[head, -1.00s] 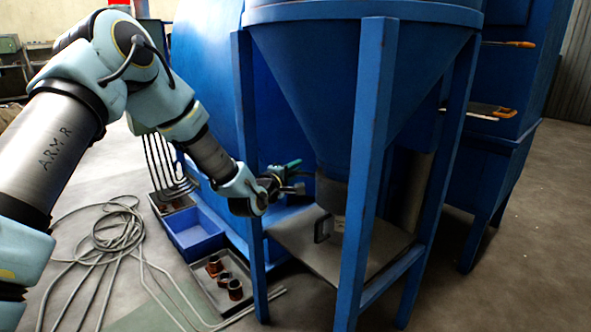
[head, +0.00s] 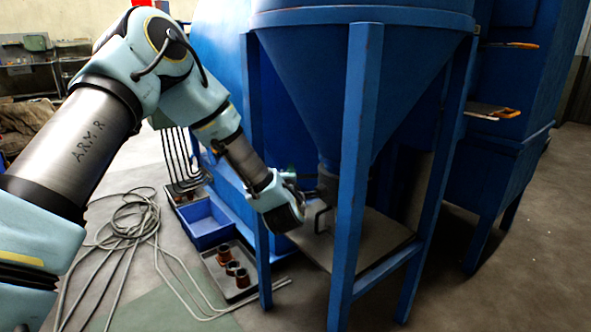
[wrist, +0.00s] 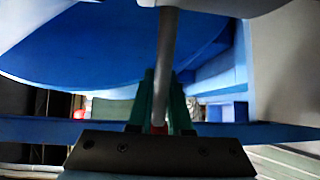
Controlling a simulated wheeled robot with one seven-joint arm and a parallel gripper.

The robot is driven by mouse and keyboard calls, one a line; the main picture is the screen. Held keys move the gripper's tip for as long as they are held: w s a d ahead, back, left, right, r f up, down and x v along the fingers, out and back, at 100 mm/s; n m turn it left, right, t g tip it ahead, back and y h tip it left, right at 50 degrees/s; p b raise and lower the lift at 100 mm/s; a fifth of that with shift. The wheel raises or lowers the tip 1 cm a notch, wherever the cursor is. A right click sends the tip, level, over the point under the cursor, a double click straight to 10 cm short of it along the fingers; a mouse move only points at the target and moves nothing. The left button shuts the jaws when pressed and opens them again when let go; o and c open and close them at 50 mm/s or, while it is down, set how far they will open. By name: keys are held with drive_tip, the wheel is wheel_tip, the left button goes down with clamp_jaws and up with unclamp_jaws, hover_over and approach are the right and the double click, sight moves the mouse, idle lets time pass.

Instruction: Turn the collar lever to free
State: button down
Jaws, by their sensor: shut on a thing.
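The collar (head: 327,185) is a dark band at the foot of the blue hopper's cone (head: 350,100). In the wrist view, the collar lever (wrist: 168,50) is a grey rod running down from the top between green fingertips. My gripper (wrist: 160,105) is shut on this rod, with one green finger on each side. A small red patch shows at the rod's lower end in the wrist view. The lever hardly shows in the head view.
Blue frame legs (head: 355,170) stand close to the right of my wrist. A blue bin (head: 205,222), a tray of copper-coloured parts (head: 225,262) and coiled hose (head: 125,225) lie on the floor.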

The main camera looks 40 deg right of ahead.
drive_tip(key=shift+s+a+n+t+y, duration=0.9)
drive_tip(key=shift+y, duration=0.3)
drive_tip(key=c, duration=0.8)
unclamp_jaws()
drive_tip(key=shift+c, duration=0.2)
drive_tip(key=shift+s, duration=0.1)
drive_tip(key=p+v, duration=0.1)
drive_tip(key=v, duration=0.6)
drive_tip(key=shift+s, duration=0.2)
drive_tip(key=shift+a, duration=0.15)
